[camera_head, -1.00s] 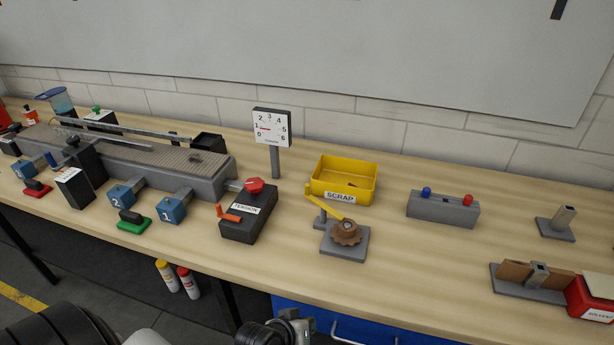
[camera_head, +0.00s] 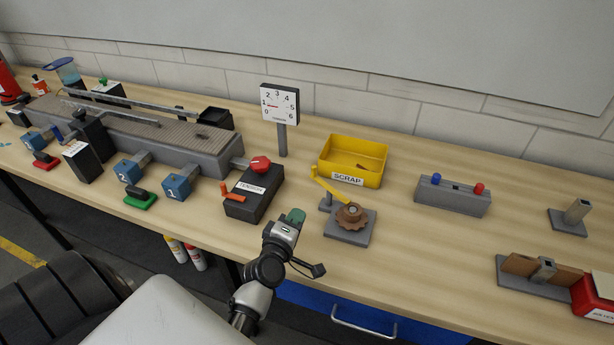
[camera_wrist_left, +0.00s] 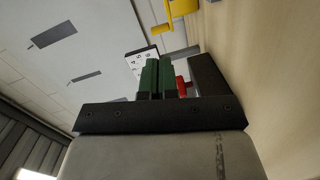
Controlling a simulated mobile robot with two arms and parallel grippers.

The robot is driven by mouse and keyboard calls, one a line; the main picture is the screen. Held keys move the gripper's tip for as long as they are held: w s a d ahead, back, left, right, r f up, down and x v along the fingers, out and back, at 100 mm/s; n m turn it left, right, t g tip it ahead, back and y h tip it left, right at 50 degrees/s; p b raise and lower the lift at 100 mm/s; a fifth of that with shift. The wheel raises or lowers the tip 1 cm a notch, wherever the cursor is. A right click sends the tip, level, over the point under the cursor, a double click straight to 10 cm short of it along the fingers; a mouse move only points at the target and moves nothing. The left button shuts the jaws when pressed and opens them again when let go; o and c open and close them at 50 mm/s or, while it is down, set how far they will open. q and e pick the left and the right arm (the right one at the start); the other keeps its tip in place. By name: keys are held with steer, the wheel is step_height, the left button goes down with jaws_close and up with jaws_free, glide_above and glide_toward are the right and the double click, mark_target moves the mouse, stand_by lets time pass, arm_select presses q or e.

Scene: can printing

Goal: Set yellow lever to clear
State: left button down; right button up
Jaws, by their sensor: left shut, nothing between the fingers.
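The yellow lever (camera_head: 329,188) is a slim arm on a small grey post, slanting over a brown toothed wheel (camera_head: 351,215) on a grey base plate (camera_head: 347,234). It stands in front of the scrap bin. My left gripper (camera_head: 296,216) is left of the base plate, at the bench's front part, with its green fingers together and nothing between them. In the left wrist view the shut green fingers (camera_wrist_left: 157,78) point toward the gauge, and a yellow piece shows at the top. The lever is apart from the gripper. My right gripper is not in view.
A black tension box (camera_head: 253,195) with an orange lever and red knob is just left of my gripper. The yellow scrap bin (camera_head: 381,176) stands behind the wheel. A gauge (camera_head: 280,105) rises on a post. A grey block (camera_head: 452,200) with blue and red knobs is right.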

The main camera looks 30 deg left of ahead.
arm_select(q)
steer(key=a+n+y, duration=0.3)
steer(key=n, duration=0.1)
steer(key=shift+a+n+y, duration=0.3)
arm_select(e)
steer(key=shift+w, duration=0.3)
arm_select(q)
steer(key=shift+w, duration=0.1)
steer(key=w+d+b+x, duration=0.1)
steer(key=d+b+x, duration=0.1)
steer(key=x, duration=1)
steer(key=shift+w+d, duration=0.2)
steer(key=shift+w, duration=0.25)
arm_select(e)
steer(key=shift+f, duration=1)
arm_select(q)
steer(key=shift+f, duration=0.1)
